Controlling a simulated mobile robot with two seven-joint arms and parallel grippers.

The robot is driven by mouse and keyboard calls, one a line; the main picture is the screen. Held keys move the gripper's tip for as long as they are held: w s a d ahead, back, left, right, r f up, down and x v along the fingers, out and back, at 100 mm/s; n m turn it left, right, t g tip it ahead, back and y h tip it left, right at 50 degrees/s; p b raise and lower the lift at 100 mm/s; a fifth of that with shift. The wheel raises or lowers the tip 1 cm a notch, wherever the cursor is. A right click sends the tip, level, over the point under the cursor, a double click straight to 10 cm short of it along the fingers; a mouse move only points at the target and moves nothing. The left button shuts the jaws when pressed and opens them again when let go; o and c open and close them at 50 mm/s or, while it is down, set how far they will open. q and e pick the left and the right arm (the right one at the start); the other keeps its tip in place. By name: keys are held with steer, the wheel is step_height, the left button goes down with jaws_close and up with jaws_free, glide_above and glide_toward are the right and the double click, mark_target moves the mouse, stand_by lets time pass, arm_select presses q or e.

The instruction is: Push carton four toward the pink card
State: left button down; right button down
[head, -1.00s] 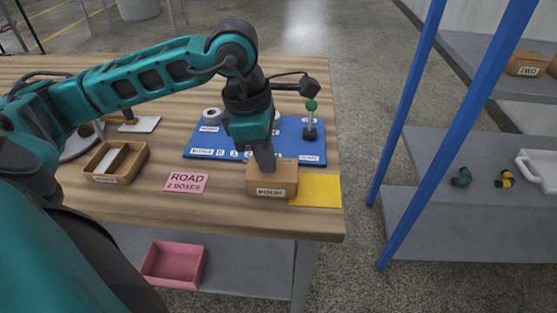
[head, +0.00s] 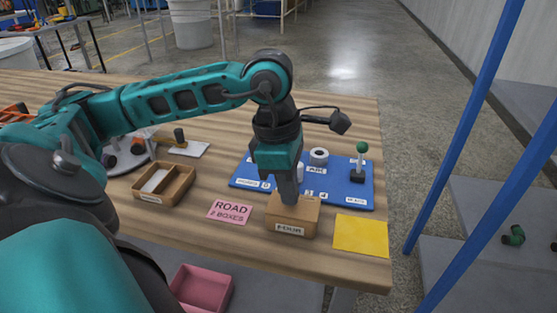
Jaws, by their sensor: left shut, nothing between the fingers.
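Carton four (head: 292,219) is a small brown box with a white label reading FOUR on its front. It stands on the wooden table (head: 350,108) between the pink card and the yellow card. The pink card (head: 230,211) reads ROAD 2 BOXES and lies flat to the left of the carton, with a narrow strip of table between them. My left gripper (head: 287,202) is shut and points down at the carton's top left part; I cannot tell whether it touches. My right gripper is not in view.
The yellow card (head: 361,235) lies right of the carton. Behind it is a blue board (head: 345,190) with a green-topped peg (head: 361,150) and a white roll (head: 318,156). A divided wooden tray (head: 164,183) stands left of the pink card. A pink bin (head: 204,289) is below the table.

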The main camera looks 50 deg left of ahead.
arm_select(q)
steer(key=shift+a+f, duration=0.1)
steer(key=shift+s+a+b, duration=0.35)
steer(key=shift+s+a, duration=0.05)
steer(key=shift+a, duration=0.05)
steer(key=shift+s+a+b, duration=0.2)
steer(key=shift+s+a, duration=0.2)
steer(key=shift+a, duration=0.3)
steer(key=shift+s+a+b, duration=0.2)
steer(key=shift+s+a, duration=0.2)
steer(key=shift+a, duration=0.25)
steer(key=shift+s+a+b, duration=0.2)
steer(key=shift+s+a, duration=0.2)
steer(key=shift+a, duration=0.3)
steer(key=shift+s+a, duration=0.4)
steer(key=shift+a, duration=0.3)
steer(key=shift+s+a, duration=0.4)
steer(key=shift+a, duration=0.25)
steer(key=shift+s+a, duration=0.4)
steer(key=shift+a, duration=0.2)
steer(key=shift+s+a, duration=0.35)
steer(key=shift+a, duration=0.2)
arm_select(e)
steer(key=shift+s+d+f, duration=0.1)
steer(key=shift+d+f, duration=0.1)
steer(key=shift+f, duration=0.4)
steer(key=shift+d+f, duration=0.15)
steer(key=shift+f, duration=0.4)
